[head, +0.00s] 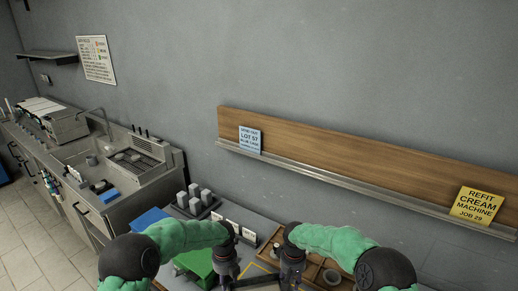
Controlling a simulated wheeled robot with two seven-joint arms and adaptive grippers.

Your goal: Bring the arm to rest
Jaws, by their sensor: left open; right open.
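My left gripper (230,278) and my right gripper (291,277) are side by side at the bottom middle of the head view, above the workbench. Both are black, at the ends of my green arms, which come in from the left and the right. Both are open. I see nothing held in either one, though the fingertips are small and partly cut off by the lower edge. A green block or box (196,263) lies beside my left gripper, partly hidden by my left arm.
A tray of grey cylinders (195,203) and a blue item (150,218) are behind my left arm. A wooden tray (318,262) with small round parts lies by my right gripper. A wall ledge (350,190) holds blue (250,139) and yellow cards (478,205). A sink counter (110,165) stands left.

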